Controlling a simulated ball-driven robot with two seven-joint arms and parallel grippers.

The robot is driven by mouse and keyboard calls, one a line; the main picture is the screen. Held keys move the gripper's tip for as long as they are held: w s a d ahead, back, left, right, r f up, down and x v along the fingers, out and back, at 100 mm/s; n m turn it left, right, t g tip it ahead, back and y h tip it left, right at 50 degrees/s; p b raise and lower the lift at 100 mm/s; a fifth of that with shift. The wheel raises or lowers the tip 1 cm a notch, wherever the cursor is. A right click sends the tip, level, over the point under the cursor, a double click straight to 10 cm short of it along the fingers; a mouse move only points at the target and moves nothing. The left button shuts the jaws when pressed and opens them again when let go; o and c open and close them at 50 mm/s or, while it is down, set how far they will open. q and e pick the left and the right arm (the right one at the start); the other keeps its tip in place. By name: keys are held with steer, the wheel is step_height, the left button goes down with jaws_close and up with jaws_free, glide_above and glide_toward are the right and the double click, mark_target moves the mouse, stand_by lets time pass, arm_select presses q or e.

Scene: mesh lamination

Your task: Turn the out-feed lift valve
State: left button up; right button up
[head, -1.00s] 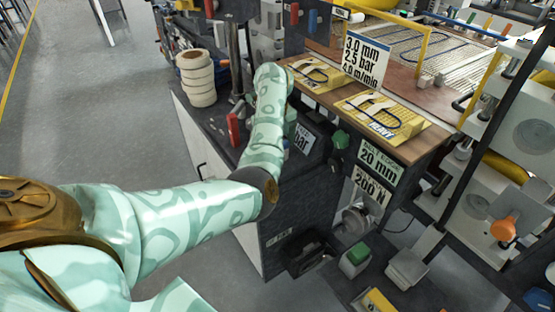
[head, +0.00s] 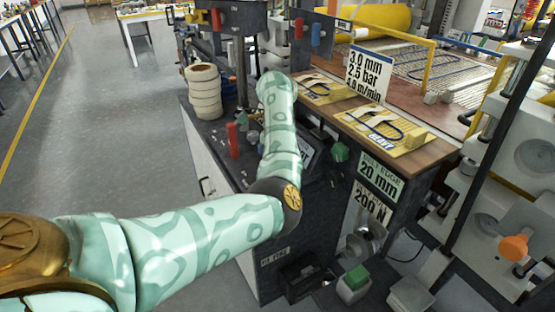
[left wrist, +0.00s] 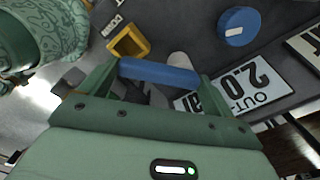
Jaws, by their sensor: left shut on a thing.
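In the left wrist view a blue bar-shaped valve handle (left wrist: 160,74) lies crosswise between the fingers of my left gripper (left wrist: 158,76). The gripper is shut on this handle. A label (left wrist: 245,88), upside down in this view, reads "OUT-" and "2.0" and is just right of the handle, so this looks like the out-feed lift valve. In the head view my left arm reaches in from the left to the dark machine cabinet, and its own links hide the gripper and the valve. My right gripper is in neither view.
In the left wrist view a round blue knob (left wrist: 238,26) and a yellow square part (left wrist: 128,42) are near the handle. In the head view a stack of cream rolls (head: 203,92) and a red handle (head: 233,140) are close to my arm. Grey floor (head: 110,130) is clear at left.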

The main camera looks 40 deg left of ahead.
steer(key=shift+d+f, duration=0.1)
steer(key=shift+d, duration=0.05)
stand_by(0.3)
arm_select(q)
steer(key=o, duration=1.1)
steer(key=shift+o, duration=0.2)
step_height(320, 180, up, 16)
steer(key=p, duration=0.6)
steer(key=shift+r, duration=0.15)
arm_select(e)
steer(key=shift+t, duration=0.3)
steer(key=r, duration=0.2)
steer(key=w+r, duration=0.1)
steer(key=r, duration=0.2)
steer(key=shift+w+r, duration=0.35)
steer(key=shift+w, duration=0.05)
